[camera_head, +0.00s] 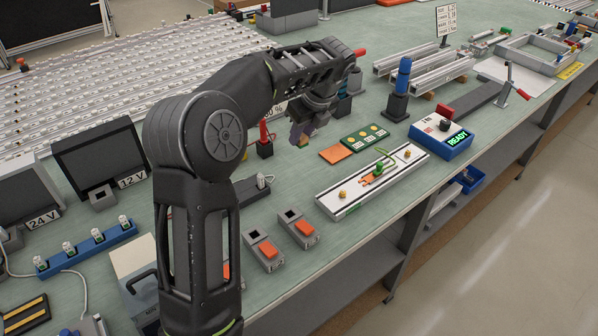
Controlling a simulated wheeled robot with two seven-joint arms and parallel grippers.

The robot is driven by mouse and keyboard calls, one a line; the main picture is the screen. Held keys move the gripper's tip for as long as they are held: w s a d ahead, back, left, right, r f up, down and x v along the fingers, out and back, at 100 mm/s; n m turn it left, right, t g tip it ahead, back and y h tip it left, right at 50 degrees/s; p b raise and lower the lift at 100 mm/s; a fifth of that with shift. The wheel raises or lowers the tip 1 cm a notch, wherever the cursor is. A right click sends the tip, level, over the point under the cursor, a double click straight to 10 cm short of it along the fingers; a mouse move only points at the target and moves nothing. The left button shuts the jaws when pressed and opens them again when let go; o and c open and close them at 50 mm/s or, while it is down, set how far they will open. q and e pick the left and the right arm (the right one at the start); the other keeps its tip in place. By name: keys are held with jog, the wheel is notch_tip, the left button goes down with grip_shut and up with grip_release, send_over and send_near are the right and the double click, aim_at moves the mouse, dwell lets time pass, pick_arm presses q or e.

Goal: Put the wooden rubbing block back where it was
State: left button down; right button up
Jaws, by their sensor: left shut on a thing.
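My left arm comes in from the left, and its gripper (304,126) points down above the green bench, left of an orange square pad (335,153). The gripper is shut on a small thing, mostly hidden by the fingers. A small tan patch (304,140) shows at the fingertips and may be the wooden rubbing block. I cannot tell whether it touches the bench. My right gripper is not in view.
A green board with round yellow spots (364,138) lies right of the pad. A long white fixture (370,181) lies in front. A blue box reading READY (441,135) stands to the right. A black stand with a red tool (264,143) is left of the gripper.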

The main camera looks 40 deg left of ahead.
aim_at(303, 146)
pick_arm(q)
jog(key=shift+f, duration=2.45)
jog(key=shift+f, duration=2.5)
jog(key=shift+f, duration=0.1)
jog(key=c, duration=1.2)
grip_release()
jog(key=v, duration=1.2)
